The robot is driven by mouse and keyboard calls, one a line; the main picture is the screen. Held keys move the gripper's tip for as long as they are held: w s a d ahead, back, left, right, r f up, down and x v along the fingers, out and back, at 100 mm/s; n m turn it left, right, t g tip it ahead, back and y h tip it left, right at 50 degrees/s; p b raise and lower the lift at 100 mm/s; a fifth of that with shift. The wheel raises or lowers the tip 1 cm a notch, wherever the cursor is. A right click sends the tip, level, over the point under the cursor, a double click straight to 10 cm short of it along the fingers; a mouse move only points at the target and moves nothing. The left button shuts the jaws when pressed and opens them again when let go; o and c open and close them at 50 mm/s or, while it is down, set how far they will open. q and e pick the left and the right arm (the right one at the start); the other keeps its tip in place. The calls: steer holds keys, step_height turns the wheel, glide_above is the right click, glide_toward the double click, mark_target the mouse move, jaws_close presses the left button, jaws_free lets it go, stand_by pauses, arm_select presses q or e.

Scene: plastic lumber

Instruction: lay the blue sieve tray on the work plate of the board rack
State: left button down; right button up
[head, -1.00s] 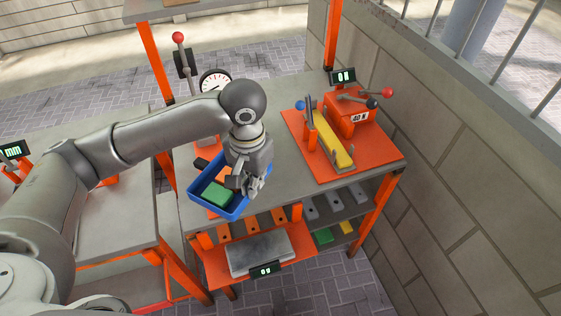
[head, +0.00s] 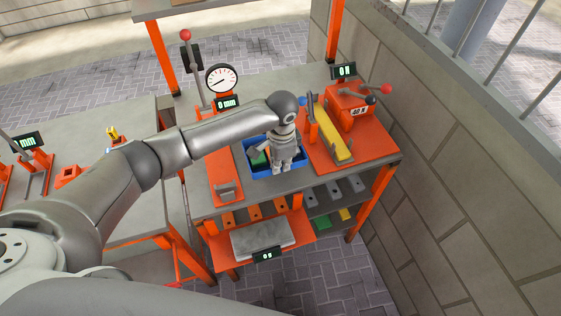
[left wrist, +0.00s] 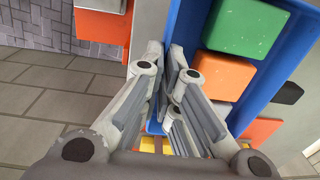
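The blue sieve tray (head: 262,174) is over the grey work plate (head: 226,208) of the orange-framed board rack, between two orange fixtures. I cannot tell whether it touches the plate. My left gripper (head: 281,168) points down at its right part and hides some of it. In the left wrist view, the fingers (left wrist: 166,52) are close together on the side wall of the blue tray (left wrist: 187,30). Green (left wrist: 243,27) and orange (left wrist: 222,75) blocks lie in the tray. My right gripper is not in view.
A gauge fixture (head: 221,80) stands left of the tray. An orange press fixture (head: 349,108) with a yellow bar (head: 333,134) stands close on the right. A grey scale plate (head: 262,238) sits below the front edge. A block wall (head: 440,170) bounds the right side.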

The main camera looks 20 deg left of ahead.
arm_select(q)
steer(key=shift+r, duration=0.1)
steer(key=shift+f, duration=1.9)
steer(key=shift+f+b, duration=0.6)
steer(key=shift+f, duration=0.25)
steer(key=c, duration=1.6)
jaws_free()
steer(key=shift+o, duration=0.2)
steer(key=shift+s, duration=0.1)
